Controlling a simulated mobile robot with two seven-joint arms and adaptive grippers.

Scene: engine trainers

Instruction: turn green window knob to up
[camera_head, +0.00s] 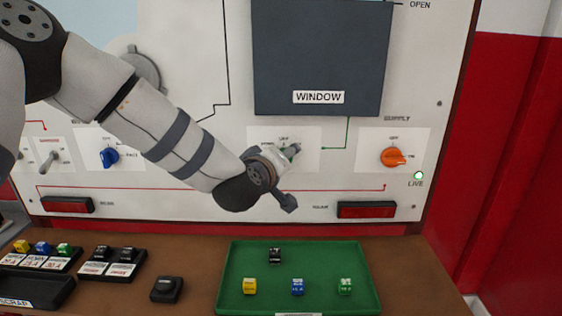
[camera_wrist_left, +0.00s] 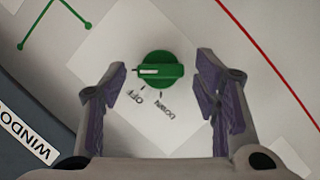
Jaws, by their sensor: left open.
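The green window knob (camera_wrist_left: 158,71) is on the white panel, in the middle of the left wrist view. Its white mark points left in that view, away from the OFF and DOWN labels below it. I cannot read an UP label there. My left gripper (camera_wrist_left: 160,66) is open, one finger on each side of the knob, with visible gaps, so it is not gripping it. In the head view my left gripper (camera_head: 289,177) is at the panel under the WINDOW sign (camera_head: 318,97) and mostly hides the knob. My right gripper is not in view.
An orange supply knob (camera_head: 393,157) is to the right, with a lit green LIVE lamp (camera_head: 418,176). A blue knob (camera_head: 109,157) and a toggle switch (camera_head: 50,159) are at left. Below, a green tray (camera_head: 260,306) with small cubes stands on the brown bench (camera_head: 200,258).

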